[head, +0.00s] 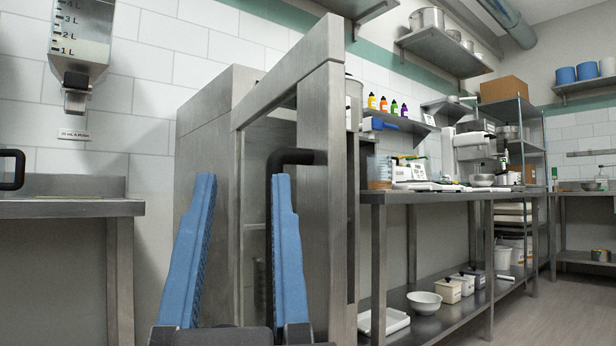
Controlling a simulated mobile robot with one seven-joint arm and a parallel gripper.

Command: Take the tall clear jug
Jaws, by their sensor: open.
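My gripper (243,182) is in the lower left of the head view, its two blue fingers pointing up and spread wide apart. Nothing is between them that I can see as held; a steel cabinet shows behind. I cannot make out a tall clear jug for certain. A small clear container (379,171) with brownish lower contents stands at the near end of the long steel bench, to the right of and beyond my gripper. It is too small to tell whether it is a jug.
The tall steel cabinet (207,125) with a framed door (340,190) and black handle stands close ahead. The long bench (440,197) carries scales and a mixer. A dispenser (82,35) marked in litres hangs above the left bench (65,208). Floor (560,305) is clear at right.

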